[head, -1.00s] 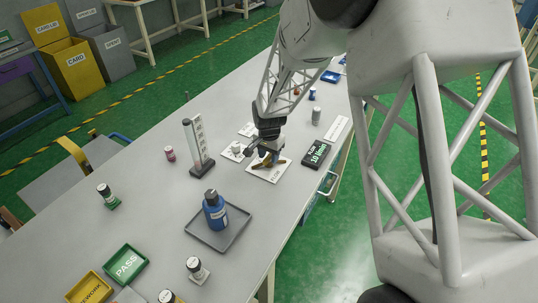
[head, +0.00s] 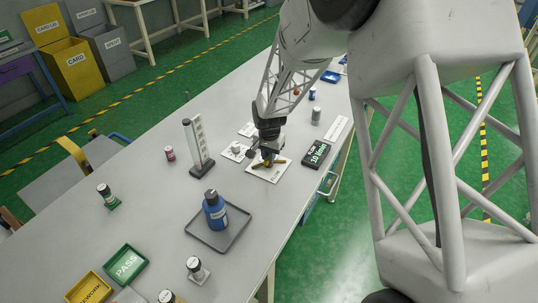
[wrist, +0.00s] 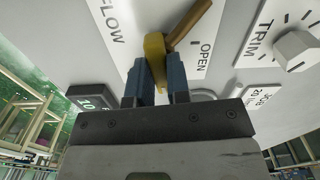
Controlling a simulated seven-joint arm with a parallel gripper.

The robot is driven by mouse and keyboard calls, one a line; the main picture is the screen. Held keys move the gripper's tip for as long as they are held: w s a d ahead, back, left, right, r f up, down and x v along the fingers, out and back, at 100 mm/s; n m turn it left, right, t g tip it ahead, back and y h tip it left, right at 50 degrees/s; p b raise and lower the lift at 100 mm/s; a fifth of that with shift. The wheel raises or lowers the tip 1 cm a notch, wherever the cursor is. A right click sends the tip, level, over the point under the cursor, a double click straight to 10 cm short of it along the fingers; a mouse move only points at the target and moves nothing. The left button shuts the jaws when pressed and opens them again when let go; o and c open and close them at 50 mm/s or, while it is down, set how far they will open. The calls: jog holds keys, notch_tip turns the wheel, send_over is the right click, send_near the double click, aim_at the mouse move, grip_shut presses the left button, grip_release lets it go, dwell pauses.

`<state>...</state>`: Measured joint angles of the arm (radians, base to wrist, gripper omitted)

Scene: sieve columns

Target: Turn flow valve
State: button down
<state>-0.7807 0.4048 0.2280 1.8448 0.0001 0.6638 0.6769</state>
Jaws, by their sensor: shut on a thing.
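The flow valve is a yellow handle (wrist: 154,48) with an orange-brown bar (wrist: 190,24) beside it, on a white plate marked FLOW (wrist: 109,18) and OPEN. In the head view the handle (head: 280,161) shows partly behind my gripper (head: 267,160), on its white plate (head: 265,177). My gripper (wrist: 157,86) is shut on the yellow handle, with one blue finger on each side of it in the wrist view. The handle's end between the fingers is partly hidden.
A dark flow display (head: 316,153) stands right of the valve. A white TRIM knob (wrist: 297,50) is nearby. A clear column (head: 198,146) stands to the left, and a blue bottle (head: 215,213) on a grey tray (head: 240,230) is in front.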

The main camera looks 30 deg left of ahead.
jog(key=n, duration=0.3)
jog(key=shift+n, duration=0.4)
jog(key=n, duration=0.4)
jog(key=shift+n, duration=0.3)
jog(key=n, duration=0.4)
jog(key=shift+n, duration=2.2)
jog(key=c, duration=1.1)
grip_release()
jog(key=shift+r, duration=0.1)
jog(key=shift+r, duration=3.8)
